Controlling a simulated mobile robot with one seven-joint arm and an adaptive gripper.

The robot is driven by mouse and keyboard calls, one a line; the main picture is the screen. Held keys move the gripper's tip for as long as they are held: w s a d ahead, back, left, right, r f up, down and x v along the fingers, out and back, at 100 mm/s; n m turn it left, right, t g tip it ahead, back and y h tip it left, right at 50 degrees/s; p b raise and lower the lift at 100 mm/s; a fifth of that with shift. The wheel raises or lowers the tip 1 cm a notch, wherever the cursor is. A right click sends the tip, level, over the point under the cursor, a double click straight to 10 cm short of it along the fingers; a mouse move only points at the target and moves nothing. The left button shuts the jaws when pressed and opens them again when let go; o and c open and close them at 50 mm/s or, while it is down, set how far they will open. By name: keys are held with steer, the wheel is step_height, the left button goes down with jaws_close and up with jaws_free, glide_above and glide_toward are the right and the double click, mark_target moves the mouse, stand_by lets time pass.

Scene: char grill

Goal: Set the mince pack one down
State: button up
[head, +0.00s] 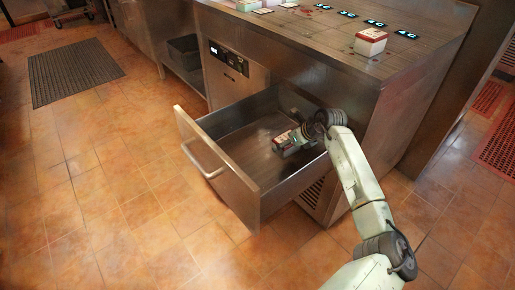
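A small pack with red and white on it (282,138), which looks like a mince pack, is inside the open drawer (229,178), towards its right side. My gripper (290,143) reaches into the drawer from the right, and its end is right at this pack. The gripper and pack overlap at this small size, so I cannot tell whether the fingers are closed on it. I also cannot tell whether the pack touches the drawer floor.
The metal counter (330,45) above the drawer carries a red and white pack (370,41), more packs at the back, and small lit number displays. The drawer's front panel and handle (205,163) stick out over the tiled floor. A dark mat (74,72) lies at left.

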steer(key=w+a+p, duration=0.1)
steer(key=a, duration=0.3)
steer(key=w+a+p, duration=0.1)
steer(key=w+a, duration=0.1)
steer(key=a, duration=0.3)
steer(key=w+a+f+p, duration=0.1)
steer(key=w+a, duration=0.1)
steer(key=a, duration=0.2)
steer(key=shift+w+a+p, duration=0.25)
steer(key=shift+a+p, duration=0.1)
steer(key=shift+a, duration=0.05)
steer(key=shift+a+f, duration=0.1)
steer(key=shift+f, duration=0.1)
steer(key=shift+f+p, duration=0.5)
steer(key=shift+f, duration=1.15)
steer(key=shift+f, duration=0.1)
steer(key=o, duration=1.5)
steer(key=shift+o, duration=0.2)
steer(key=b+v, duration=0.1)
steer(key=v, duration=1.1)
steer(key=shift+b, duration=0.3)
